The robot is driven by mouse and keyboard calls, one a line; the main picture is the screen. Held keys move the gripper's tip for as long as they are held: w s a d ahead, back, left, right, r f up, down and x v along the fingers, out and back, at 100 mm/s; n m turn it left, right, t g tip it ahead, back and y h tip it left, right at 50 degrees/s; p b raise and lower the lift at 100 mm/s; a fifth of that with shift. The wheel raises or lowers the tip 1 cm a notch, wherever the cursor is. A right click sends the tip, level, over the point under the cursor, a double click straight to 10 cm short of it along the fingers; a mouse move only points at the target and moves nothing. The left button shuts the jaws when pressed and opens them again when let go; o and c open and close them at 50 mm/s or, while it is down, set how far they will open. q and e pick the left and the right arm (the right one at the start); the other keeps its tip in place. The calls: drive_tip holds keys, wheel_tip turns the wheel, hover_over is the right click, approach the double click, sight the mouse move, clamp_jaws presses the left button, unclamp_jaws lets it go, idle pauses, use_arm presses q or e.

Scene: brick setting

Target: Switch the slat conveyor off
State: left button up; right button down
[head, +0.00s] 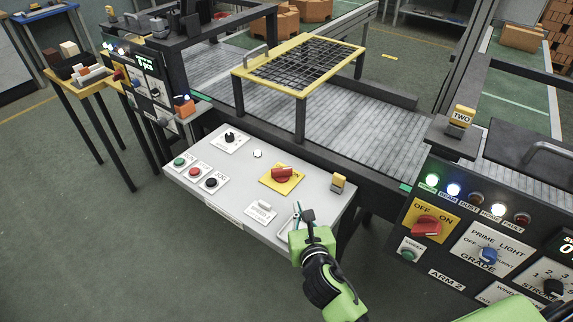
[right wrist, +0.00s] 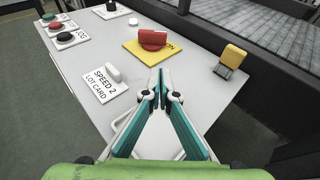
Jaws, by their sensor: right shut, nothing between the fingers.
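The slat conveyor (head: 345,125) is a grey slatted belt running behind a pale sloping control desk (head: 235,205). On the desk a red rotary knob (head: 283,172) sits on a yellow plate (head: 268,181); the knob also shows in the right wrist view (right wrist: 152,40), lying crosswise. The plate's lettering is partly hidden by the knob. My right gripper (head: 303,213) is over the desk's front right part, nearer the front edge than the knob and apart from it. In the right wrist view its fingertips (right wrist: 161,92) are together and empty. My left gripper is not in view.
The desk also carries green, red and black push buttons (head: 196,172), a white switch on the lot card plate (head: 262,210) and a yellow tag block (head: 338,182). A yellow-framed mesh guard (head: 307,68) stands over the belt. Another panel with a red knob (head: 426,226) is at right.

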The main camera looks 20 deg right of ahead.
drive_tip(key=shift+w+d+f, duration=0.1)
drive_tip(key=shift+w, duration=0.6)
drive_tip(key=shift+s, duration=0.2)
drive_tip(key=shift+s+r, duration=0.15)
drive_tip(key=shift+r, duration=0.1)
approach(289, 173)
drive_tip(key=shift+f, duration=0.75)
drive_tip(key=x, duration=0.3)
drive_tip(key=r+x, duration=0.1)
drive_tip(key=x, duration=0.1)
drive_tip(key=shift+w+f, duration=0.1)
drive_tip(key=shift+w, duration=0.1)
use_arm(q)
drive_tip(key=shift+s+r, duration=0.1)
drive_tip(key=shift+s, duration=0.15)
use_arm(e)
drive_tip(key=shift+w, duration=0.6)
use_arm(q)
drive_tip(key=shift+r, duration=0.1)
use_arm(e)
drive_tip(key=shift+d+y+p, duration=0.1)
drive_tip(key=shift+y+p, duration=0.2)
drive_tip(key=shift+p, duration=0.3)
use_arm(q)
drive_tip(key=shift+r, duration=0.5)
use_arm(e)
drive_tip(key=shift+n, duration=0.3)
